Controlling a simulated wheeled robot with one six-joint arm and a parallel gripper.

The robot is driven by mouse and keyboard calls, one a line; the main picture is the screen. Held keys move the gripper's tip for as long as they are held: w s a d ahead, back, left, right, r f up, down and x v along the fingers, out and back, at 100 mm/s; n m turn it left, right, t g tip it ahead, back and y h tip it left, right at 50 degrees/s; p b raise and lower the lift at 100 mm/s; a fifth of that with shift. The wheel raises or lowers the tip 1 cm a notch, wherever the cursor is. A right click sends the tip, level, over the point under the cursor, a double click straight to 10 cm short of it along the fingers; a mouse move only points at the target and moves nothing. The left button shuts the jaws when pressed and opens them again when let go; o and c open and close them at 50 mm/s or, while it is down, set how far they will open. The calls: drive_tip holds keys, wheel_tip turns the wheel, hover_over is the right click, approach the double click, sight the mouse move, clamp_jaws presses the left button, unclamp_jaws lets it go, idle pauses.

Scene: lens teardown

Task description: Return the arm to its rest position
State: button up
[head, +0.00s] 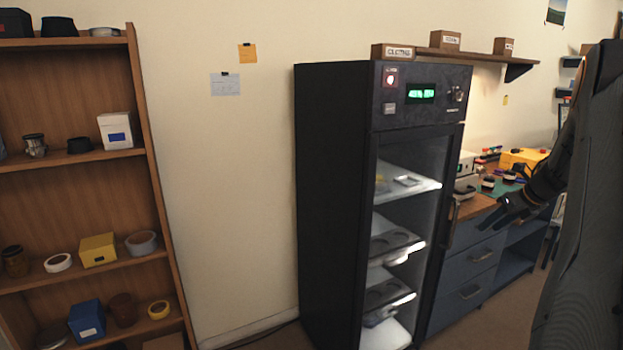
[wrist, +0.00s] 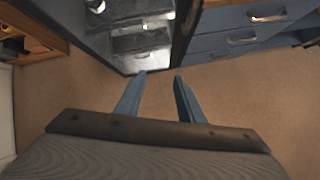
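My gripper (wrist: 160,76) shows in the wrist view with its two blue-grey fingers apart and nothing between them. Bare brown floor lies below the fingers. In the head view my gripper (head: 492,220) is at the right, in front of the blue drawer cabinet and close to the tall dark cabinet's edge. My dark arm fills the right side of that view. I cannot tell from the head view how far the fingers are from the cabinet fronts.
A tall dark cabinet (head: 333,200) with lit shelves (head: 425,187) stands in the middle. Right of it is a workbench with blue drawers (head: 470,262) and several items on top. A wooden shelf unit (head: 150,170) stands at the left. The floor (wrist: 90,90) under the gripper is clear.

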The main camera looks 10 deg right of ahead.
drive_tip(key=w+a+r+m+t+h, duration=0.1)
drive_tip(key=w+a+r+m, duration=0.2)
drive_tip(key=a+m, duration=0.3)
drive_tip(key=w+a+r+m+t+h, duration=0.1)
drive_tip(key=w+a+r+m, duration=0.1)
drive_tip(key=a+m, duration=0.5)
drive_tip(key=w+a+r+m+t+h, duration=0.1)
drive_tip(key=w+a+r+m, duration=0.2)
drive_tip(key=a, duration=0.6)
drive_tip(key=s+a+f+m+g, duration=0.2)
drive_tip(key=s+a+m, duration=0.4)
drive_tip(key=s+a, duration=0.3)
drive_tip(key=s+a+f+m+g+y, duration=0.1)
drive_tip(key=s+a+f+m+g, duration=0.2)
drive_tip(key=s+a+m, duration=0.4)
drive_tip(key=s+a+f+m+g+y, duration=0.1)
drive_tip(key=s+a+f+m+g, duration=0.2)
drive_tip(key=s+a, duration=0.9)
drive_tip(key=s+f+m, duration=0.1)
drive_tip(key=s+m, duration=0.2)
drive_tip(key=s, duration=0.2)
drive_tip(key=shift+a+f+m, duration=0.15)
drive_tip(key=shift+f+m, duration=0.15)
drive_tip(key=shift+s+g, duration=0.1)
drive_tip(key=shift+g, duration=0.2)
drive_tip(key=shift+c, duration=0.5)
drive_tip(key=shift+a, duration=0.1)
